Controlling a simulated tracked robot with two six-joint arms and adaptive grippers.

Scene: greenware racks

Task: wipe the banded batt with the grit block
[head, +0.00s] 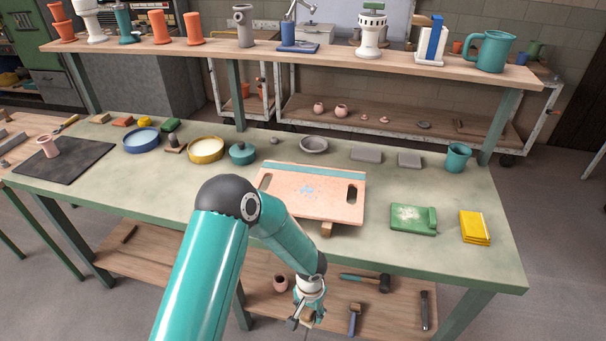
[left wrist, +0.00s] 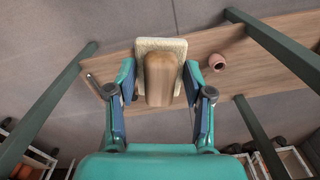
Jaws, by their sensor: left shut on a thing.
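The banded batt (head: 308,205) is a pinkish board with a teal band along its far edge and a slot near each end. It lies near the front edge of the table, with a pale bluish smear in its middle. My left gripper (head: 308,309) is in front of the table edge, lower in the picture than the batt and apart from it. In the left wrist view it is shut on the grit block (left wrist: 147,45), which has a cream pad and a rounded wooden handle (left wrist: 160,78). In the head view the block is mostly hidden. My right gripper is not in view.
The lower shelf (head: 395,305) holds a mallet (head: 366,281) and a pink pot (head: 281,283).

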